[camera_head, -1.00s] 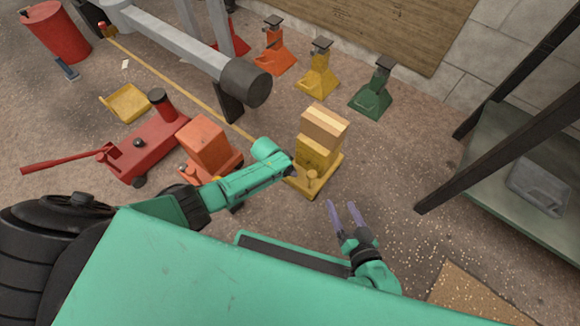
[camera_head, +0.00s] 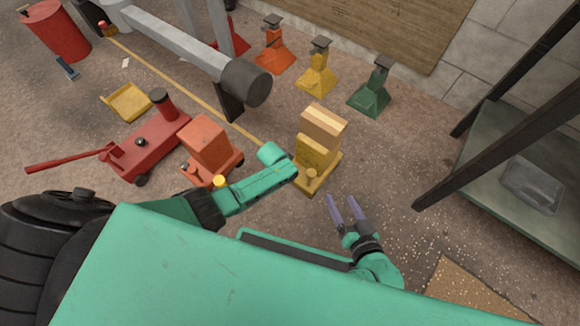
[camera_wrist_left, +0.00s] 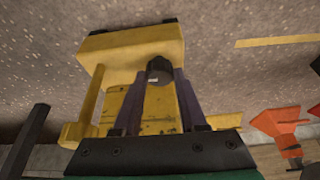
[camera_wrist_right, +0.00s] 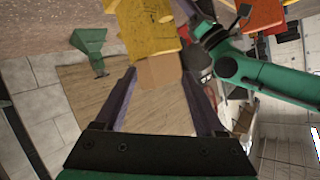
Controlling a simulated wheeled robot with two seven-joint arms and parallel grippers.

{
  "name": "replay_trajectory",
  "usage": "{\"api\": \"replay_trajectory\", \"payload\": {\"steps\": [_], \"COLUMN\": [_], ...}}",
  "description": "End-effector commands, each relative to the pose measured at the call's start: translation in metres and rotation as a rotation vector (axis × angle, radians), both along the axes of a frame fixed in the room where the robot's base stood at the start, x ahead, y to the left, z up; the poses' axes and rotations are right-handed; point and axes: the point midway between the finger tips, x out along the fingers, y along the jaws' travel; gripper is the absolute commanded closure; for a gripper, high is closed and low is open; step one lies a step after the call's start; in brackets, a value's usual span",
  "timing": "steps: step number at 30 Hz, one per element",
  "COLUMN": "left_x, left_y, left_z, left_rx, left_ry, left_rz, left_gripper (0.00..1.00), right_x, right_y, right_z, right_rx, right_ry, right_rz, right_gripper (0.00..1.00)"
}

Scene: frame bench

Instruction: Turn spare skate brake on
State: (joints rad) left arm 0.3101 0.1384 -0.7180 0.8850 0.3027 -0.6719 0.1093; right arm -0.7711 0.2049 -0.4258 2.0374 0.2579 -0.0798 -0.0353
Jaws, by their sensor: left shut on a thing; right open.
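A yellow skate (camera_head: 318,184) stands on the floor with a yellow block and a pale wooden block (camera_head: 324,120) stacked on it. It has a small yellow knob on a post (camera_head: 311,175) at its near side. My left gripper (camera_wrist_left: 159,76) is shut on a dark round knob (camera_wrist_left: 159,64) on the yellow skate's body; in the head view its fingers are mostly hidden. An orange skate (camera_head: 208,142) with a yellow-topped post (camera_head: 219,181) stands to the left, partly behind my left arm. My right gripper (camera_head: 343,206) is open and empty, apart from the yellow skate.
A red floor jack (camera_head: 150,145) with a long handle is at left. Orange, yellow and green jack stands (camera_head: 370,92) line the back near a wooden board. A grey beam (camera_head: 175,45) reaches in overhead. A dark-framed shelf (camera_head: 515,150) is at right. Floor around my right gripper is clear.

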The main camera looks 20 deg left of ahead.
Motion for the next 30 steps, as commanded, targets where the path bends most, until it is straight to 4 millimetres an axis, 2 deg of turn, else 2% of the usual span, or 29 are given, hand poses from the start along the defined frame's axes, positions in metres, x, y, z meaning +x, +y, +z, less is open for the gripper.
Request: {"api": "replay_trajectory", "payload": {"steps": [2, 3, 4, 15, 18, 20, 24, 26, 30], "left_x": [0.0, 0.0, 0.0, -0.001, -0.005, -0.009, -0.022, -0.024, -0.029], "left_y": [0.0, 0.0, 0.0, 0.0, 0.002, 0.004, 0.01, 0.011, 0.013], "left_z": [0.0, 0.0, 0.0, 0.005, 0.019, 0.031, 0.068, 0.066, 0.081], "left_rx": [0.0, 0.0, 0.0, 0.0, 0.0, 0.001, 0.0, 0.0, 0.0], "left_ry": [0.0, 0.0, 0.0, 0.0, 0.0, 0.001, 0.001, 0.001, 0.0], "left_rz": [0.0, 0.0, 0.0, -0.001, -0.002, -0.002, -0.002, -0.002, -0.001], "left_gripper": [1.0, 0.55, 0.46, 0.46, 0.46, 0.46, 0.46, 0.46, 0.46], "right_x": [0.0, 0.0, 0.0, 0.0, -0.001, 0.0, 0.001, 0.003, 0.004], "right_y": [0.0, 0.0, 0.0, -0.001, -0.001, -0.002, -0.006, -0.012, -0.032], "right_z": [0.0, 0.0, 0.0, 0.004, 0.017, 0.034, 0.072, 0.066, 0.073], "right_rx": [0.0, 0.0, 0.0, -0.002, -0.015, -0.026, -0.073, -0.113, -0.214], "right_ry": [0.0, 0.0, 0.0, 0.002, 0.018, 0.026, 0.08, 0.128, 0.251], "right_rz": [0.0, 0.0, 0.0, 0.001, 0.012, 0.022, 0.049, 0.06, 0.082], "right_gripper": [0.29, 0.29, 0.29, 0.29, 0.29, 0.29, 0.29, 0.29, 0.29]}}
